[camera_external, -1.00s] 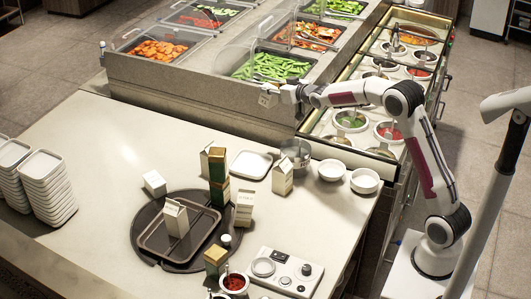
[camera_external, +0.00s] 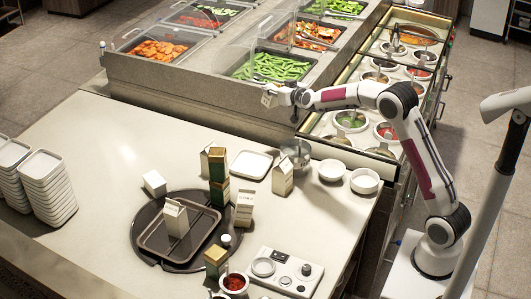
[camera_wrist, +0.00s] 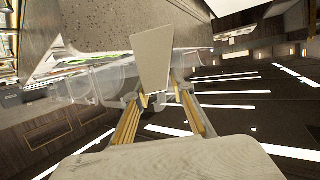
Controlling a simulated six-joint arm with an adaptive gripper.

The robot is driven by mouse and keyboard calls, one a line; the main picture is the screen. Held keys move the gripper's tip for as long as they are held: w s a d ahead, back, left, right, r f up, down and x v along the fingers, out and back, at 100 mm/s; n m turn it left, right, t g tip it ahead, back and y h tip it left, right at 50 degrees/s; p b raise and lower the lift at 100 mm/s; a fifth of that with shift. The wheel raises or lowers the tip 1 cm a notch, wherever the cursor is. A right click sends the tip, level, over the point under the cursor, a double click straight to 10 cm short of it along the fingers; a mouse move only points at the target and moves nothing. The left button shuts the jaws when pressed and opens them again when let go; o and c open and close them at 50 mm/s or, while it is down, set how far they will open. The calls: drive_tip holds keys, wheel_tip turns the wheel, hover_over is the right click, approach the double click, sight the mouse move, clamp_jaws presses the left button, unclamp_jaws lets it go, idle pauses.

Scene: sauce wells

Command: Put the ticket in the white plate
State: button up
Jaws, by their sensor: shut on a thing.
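The ticket (camera_external: 268,99) is a small pale card. My gripper (camera_external: 275,92) is shut on it and holds it in the air near the front wall of the food counter. In the wrist view the ticket (camera_wrist: 152,58) stands out from between the two fingertips (camera_wrist: 160,99), its broad face toward the camera. The white plate (camera_external: 250,165) is a square, shallow dish lying empty on the pale worktop, below the gripper in the external picture. The plate does not show in the wrist view.
Cartons stand close by, one (camera_external: 282,176) right of the plate and a tall green one (camera_external: 218,178) to its left. A metal pot (camera_external: 296,153) and white bowls (camera_external: 332,170) stand to the right. A dark round tray (camera_external: 150,236) is nearer.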

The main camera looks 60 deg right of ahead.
sight(273, 104)
drive_tip(key=shift+s+d+f+m+g+h, duration=0.15)
drive_tip(key=shift+f+m+g+h, duration=0.2)
drive_tip(key=shift+f, duration=0.25)
drive_tip(key=shift+d+f+m+g+h, duration=0.1)
drive_tip(key=shift+f+m+g+h, duration=0.15)
drive_tip(key=shift+f+m+h, duration=0.3)
drive_tip(key=shift+m+g+h, duration=0.6)
drive_tip(key=f, duration=0.1)
drive_tip(key=a+f, duration=0.1)
drive_tip(key=f, duration=0.1)
drive_tip(key=shift+a+f, duration=0.3)
drive_tip(key=shift+a, duration=0.1)
drive_tip(key=w+a+f, duration=0.3)
drive_tip(key=a+f, duration=0.1)
drive_tip(key=a, duration=0.8)
drive_tip(key=shift+w+f, duration=0.15)
drive_tip(key=shift+w, duration=0.05)
drive_tip(key=shift+f, duration=0.1)
wheel_tip(273, 104, down, 6)
drive_tip(key=shift+f, duration=0.1)
drive_tip(key=shift+f, duration=1.75)
